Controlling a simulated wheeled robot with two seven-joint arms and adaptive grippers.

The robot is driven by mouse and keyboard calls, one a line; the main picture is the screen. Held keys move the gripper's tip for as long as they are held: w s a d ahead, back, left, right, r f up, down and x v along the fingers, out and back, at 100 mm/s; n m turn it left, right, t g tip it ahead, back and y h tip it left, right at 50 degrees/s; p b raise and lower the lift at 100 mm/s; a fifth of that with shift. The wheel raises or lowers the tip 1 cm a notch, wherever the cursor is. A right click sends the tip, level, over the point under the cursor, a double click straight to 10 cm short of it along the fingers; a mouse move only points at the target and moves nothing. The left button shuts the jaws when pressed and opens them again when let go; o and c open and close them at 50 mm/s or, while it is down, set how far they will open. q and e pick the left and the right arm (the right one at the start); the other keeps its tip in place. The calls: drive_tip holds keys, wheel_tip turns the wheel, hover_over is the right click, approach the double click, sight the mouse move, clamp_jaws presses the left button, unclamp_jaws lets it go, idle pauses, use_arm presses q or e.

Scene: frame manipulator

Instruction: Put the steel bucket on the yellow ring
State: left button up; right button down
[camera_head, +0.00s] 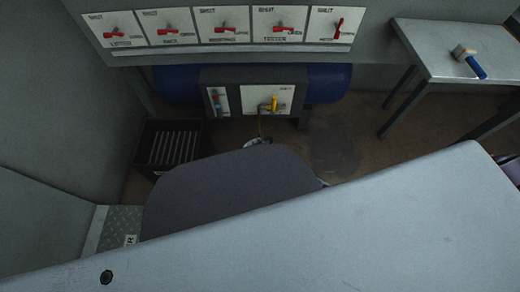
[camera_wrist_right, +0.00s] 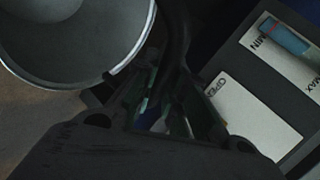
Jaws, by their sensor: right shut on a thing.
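The steel bucket (camera_wrist_right: 70,45) fills the upper left of the right wrist view, its open mouth and curved rim towards the camera. My right gripper (camera_wrist_right: 165,105) is shut at the bucket's rim side; the exact grip is dark and hard to make out. In the head view the bucket and right gripper are mostly hidden behind large grey surfaces; a small pale piece (camera_head: 258,141) shows at their upper edge, perhaps part of the bucket. I cannot make out the yellow ring in either view. My left gripper is not in view.
A valve panel with a yellow handle (camera_head: 274,103) stands before a blue tank (camera_head: 328,83). A row of red-handled switches (camera_head: 224,31) is above. A dark slatted crate (camera_head: 172,146) is at left. A metal table (camera_head: 440,45) with a blue-handled tool (camera_head: 470,63) is at right. Open floor (camera_head: 345,140) lies between.

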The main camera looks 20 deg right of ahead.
idle(0.4)
wheel_tip(320, 180, down, 4)
drive_tip(key=b, duration=0.3)
drive_tip(key=shift+r, duration=0.2)
drive_tip(key=shift+f, duration=0.1)
idle(0.4)
drive_tip(key=c, duration=1.5)
unclamp_jaws()
